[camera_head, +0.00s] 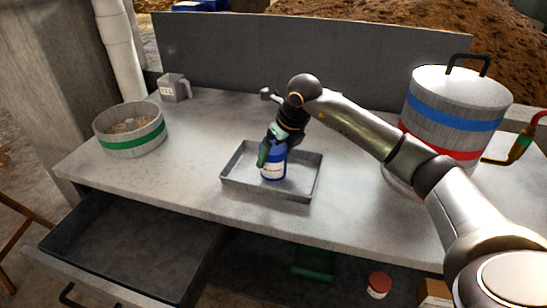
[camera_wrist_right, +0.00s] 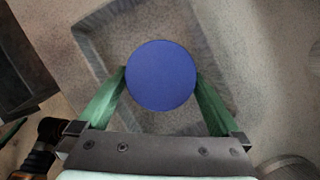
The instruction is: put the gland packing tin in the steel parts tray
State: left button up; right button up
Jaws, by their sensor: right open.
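The gland packing tin (camera_head: 273,171) is blue with a pale label. It stands upright inside the steel parts tray (camera_head: 297,194), near the tray's middle. In the right wrist view its round blue top (camera_wrist_right: 161,75) sits between the two green fingers, with the tray floor and walls (camera_wrist_right: 88,50) around it. My right gripper (camera_head: 268,151) is over the tin from above, open, with its fingers on either side of it. Whether the fingertips still touch the tin is hard to tell. My left gripper is out of view.
A green-banded round pan (camera_head: 131,140) and a grey mug (camera_head: 173,88) stand on the left of the bench. A large lidded pot (camera_head: 455,110) with blue and red bands stands at the right. An open drawer (camera_head: 130,245) juts out at the front left.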

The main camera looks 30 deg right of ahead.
jog(key=v, duration=0.9)
jog(key=shift+p, duration=0.35)
jog(key=shift+s+r, duration=0.1)
jog(key=shift+r, duration=0.05)
dwell(0.4)
